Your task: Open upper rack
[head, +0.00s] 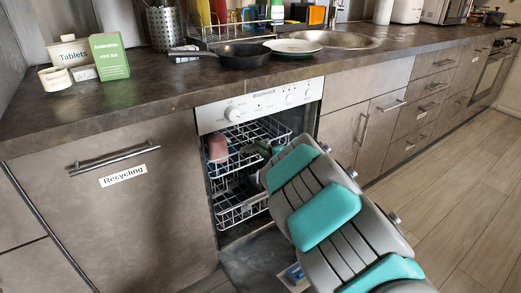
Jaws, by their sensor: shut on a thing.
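The dishwasher (262,103) is built in under the counter, and its door (250,262) is folded down. The upper rack (238,168) is a white wire basket seen in the opening, with a pink cup (217,149) at its left. I cannot tell how far out the rack stands. A lower wire rack (238,213) shows beneath it. My arm's grey and teal links cross in front of the right side of the opening and hide part of both racks. My gripper cannot be made out; the arm's links cover that area.
A cabinet marked Recycling (110,215) stands left of the dishwasher, and drawers (430,85) run to the right. The counter above holds a dark pan (243,55), a plate (292,46) and a green box (110,57). The wooden floor (465,190) at right is clear.

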